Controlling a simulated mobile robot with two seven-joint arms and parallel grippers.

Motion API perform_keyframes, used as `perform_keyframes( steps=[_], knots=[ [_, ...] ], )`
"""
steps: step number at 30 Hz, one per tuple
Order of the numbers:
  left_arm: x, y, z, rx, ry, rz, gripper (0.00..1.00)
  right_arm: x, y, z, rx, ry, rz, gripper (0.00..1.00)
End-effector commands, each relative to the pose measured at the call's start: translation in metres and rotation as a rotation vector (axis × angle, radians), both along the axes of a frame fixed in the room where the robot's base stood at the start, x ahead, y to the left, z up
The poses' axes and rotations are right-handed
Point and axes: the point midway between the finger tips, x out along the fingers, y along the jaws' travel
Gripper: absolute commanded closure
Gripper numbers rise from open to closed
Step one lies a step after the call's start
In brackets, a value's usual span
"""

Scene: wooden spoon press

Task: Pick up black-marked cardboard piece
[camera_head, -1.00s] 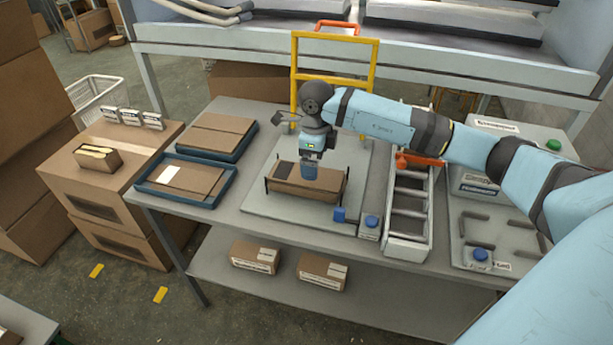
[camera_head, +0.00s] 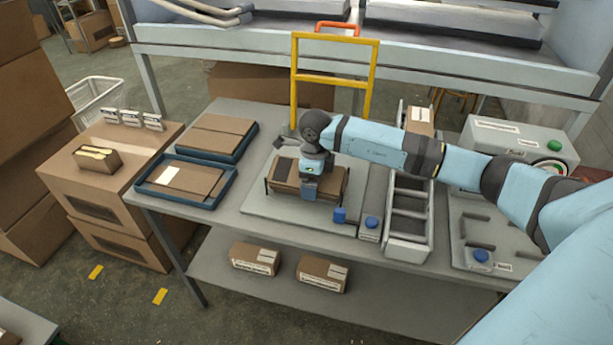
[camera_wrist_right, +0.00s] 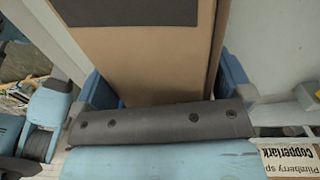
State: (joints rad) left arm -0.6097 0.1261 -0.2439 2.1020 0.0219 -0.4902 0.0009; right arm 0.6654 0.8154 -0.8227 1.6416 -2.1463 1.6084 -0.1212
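The cardboard piece (camera_head: 329,181) lies on the light plate (camera_head: 262,206) between thin black uprights, with a black patch (camera_head: 284,169) on its left part. My right gripper (camera_head: 308,188) is over its middle, fingers pointing down and hiding part of it. In the right wrist view the cardboard (camera_wrist_right: 150,60) lies between my two blue fingertips (camera_wrist_right: 165,88), which are wide apart. Whether they press on it is hard to tell. My left gripper is out of view.
Blue trays (camera_head: 150,186) with flat cardboard stand at the left. A yellow frame (camera_head: 295,72) stands behind the plate. A divided bin (camera_head: 392,223) and a blue-buttoned block (camera_head: 371,222) stand at the right. The table is clear around the trays' front.

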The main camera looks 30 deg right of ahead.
Motion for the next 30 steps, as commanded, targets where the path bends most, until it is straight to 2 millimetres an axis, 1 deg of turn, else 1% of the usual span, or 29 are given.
perform_keyframes(
  steps=[28, 29, 30],
  knots=[
    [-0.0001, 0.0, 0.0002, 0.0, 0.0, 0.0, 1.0, 0.0002, -0.0004, 0.0006, -0.001, -0.001, 0.0, 0.25],
    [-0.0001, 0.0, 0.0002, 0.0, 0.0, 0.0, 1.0, 0.0003, -0.0005, 0.0006, -0.001, -0.001, 0.0, 0.29],
    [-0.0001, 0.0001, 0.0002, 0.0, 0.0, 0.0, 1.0, 0.0003, -0.0005, 0.0006, -0.001, -0.001, 0.0, 0.29]
  ],
)
